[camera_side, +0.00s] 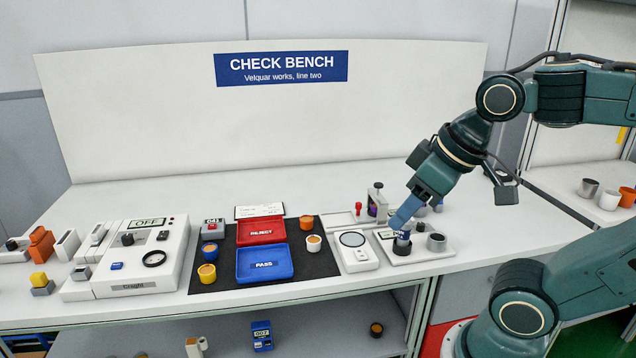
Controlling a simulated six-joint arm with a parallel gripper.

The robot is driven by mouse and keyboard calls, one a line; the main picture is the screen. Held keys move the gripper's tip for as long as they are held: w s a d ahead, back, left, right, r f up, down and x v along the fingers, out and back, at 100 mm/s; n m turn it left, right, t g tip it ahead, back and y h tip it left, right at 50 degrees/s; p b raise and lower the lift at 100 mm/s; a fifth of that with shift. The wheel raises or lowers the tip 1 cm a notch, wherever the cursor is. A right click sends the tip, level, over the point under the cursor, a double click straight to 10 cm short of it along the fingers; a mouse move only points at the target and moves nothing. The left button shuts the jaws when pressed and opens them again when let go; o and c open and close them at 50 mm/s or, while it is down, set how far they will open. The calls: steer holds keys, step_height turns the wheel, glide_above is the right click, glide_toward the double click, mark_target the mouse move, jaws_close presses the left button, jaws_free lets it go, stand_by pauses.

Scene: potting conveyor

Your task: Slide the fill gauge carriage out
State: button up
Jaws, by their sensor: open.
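A small grey gauge stand (375,192) with a post and a dark purple part stands at the right of the bench, behind and left of my gripper. A red knob (358,208) stands beside it on a pale flat base (340,222). I cannot tell for sure which part is the carriage. My gripper (401,231) is open, pointing down and left, above a white plate (432,251). A dark round cup (402,246) is directly under its tips; I cannot tell whether they touch. My arm hides what is behind the gripper.
A grey cup (436,242) stands close right of my gripper. A white scale (356,256) with a round dial is left of the plate. A black mat (214,272) holds red (262,221) and blue (258,280) trays and several small pots. The back of the bench is clear.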

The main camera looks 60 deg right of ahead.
steer(key=w+d+r+g, duration=0.1)
steer(key=w+d+r, duration=0.35)
steer(key=w, duration=0.35)
steer(key=g, duration=0.4)
glide_above(359, 203)
step_height(359, 203, down, 13)
steer(key=shift+f, duration=0.1)
step_height(359, 203, down, 14)
steer(key=shift+r, duration=0.15)
steer(key=shift+c, duration=0.4)
jaws_close()
